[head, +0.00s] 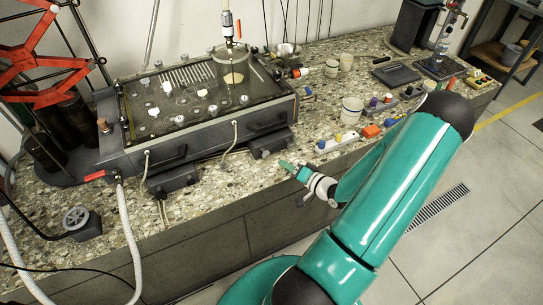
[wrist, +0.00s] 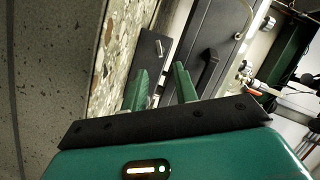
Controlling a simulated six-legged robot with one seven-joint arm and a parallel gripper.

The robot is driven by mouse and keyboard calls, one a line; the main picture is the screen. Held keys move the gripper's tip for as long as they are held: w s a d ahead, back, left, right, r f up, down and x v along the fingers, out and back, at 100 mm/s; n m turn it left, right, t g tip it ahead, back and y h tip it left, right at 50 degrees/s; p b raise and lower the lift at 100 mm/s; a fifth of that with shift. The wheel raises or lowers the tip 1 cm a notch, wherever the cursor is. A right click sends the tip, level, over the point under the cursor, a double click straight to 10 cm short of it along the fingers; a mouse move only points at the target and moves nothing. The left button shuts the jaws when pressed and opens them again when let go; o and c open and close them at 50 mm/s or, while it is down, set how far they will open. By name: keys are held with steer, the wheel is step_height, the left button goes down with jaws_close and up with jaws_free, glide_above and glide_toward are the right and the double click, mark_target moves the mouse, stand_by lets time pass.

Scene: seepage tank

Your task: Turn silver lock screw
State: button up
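A small silver pin-like piece (wrist: 158,46), which looks like the silver lock screw, sticks out of a dark block at the tank's front in the wrist view. I cannot make it out clearly in the head view, where the right dark foot block (head: 270,143) sits below the tank front. My gripper (wrist: 161,88) has two green fingers set apart with nothing between them. The silver piece lies beyond the fingertips, apart from them. In the head view my gripper (head: 288,167) is over the front edge of the counter, just right of and in front of that block.
The tank (head: 190,145) has dark handles on its front and a glass cylinder (head: 232,70) on top. A second foot block (head: 173,180) and pale hoses are on the left.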

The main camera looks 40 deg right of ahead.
mark_target(266, 154)
steer(key=x, duration=0.8)
steer(key=shift+w+f, duration=0.1)
steer(key=shift+w, duration=0.3)
jaws_close()
